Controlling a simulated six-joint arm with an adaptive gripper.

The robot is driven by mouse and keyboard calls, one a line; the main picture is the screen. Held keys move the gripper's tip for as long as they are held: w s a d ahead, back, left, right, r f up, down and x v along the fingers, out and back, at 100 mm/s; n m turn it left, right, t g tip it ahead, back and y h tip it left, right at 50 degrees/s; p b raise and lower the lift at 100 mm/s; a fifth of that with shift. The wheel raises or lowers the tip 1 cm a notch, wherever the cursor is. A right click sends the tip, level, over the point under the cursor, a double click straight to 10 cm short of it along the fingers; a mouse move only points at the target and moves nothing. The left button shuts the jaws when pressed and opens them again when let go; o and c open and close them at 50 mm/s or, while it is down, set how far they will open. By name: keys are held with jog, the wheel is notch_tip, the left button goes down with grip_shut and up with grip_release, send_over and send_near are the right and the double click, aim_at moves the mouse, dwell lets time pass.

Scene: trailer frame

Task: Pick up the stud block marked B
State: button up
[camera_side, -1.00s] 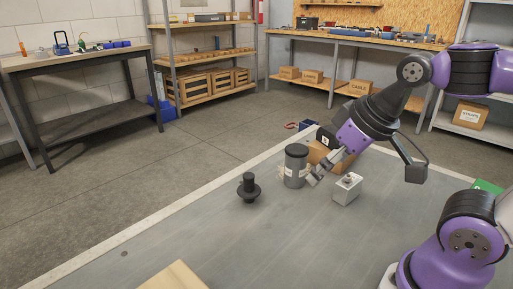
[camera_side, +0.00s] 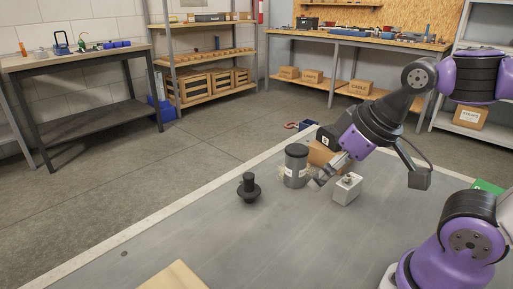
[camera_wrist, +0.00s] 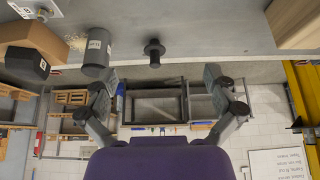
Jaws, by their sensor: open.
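The stud block (camera_side: 347,190) is a light grey block with a short metal stud on top, standing upright on the grey table. In the wrist view a pale block with a stud (camera_wrist: 36,8) is cut off by the top left edge; its small label is hard to read. My gripper (camera_side: 323,179) is tilted down just left of the block in the side view, apart from it as far as I can tell. In the wrist view my gripper (camera_wrist: 161,78) has its fingers wide apart with nothing between them.
A grey canister with a dark lid (camera_side: 296,166) stands close behind and left of my gripper. A cardboard box (camera_side: 322,154) and a black block (camera_side: 327,138) are behind it. A black flanged part (camera_side: 248,189) stands further left. The table (camera_side: 220,240) in front is mostly clear.

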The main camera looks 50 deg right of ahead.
dwell(0.3)
jog(key=m+g, duration=0.1)
send_near(349, 183)
jog(key=f, duration=0.2)
jog(key=w+d+f, duration=0.1)
jog(key=f, duration=0.2)
jog(key=shift+w+d, duration=0.35)
jog(key=shift+w, duration=0.05)
jog(key=shift+h, duration=0.3)
jog(key=shift+x, duration=3.15)
jog(key=shift+w+r, duration=0.1)
jog(key=c, duration=1.1)
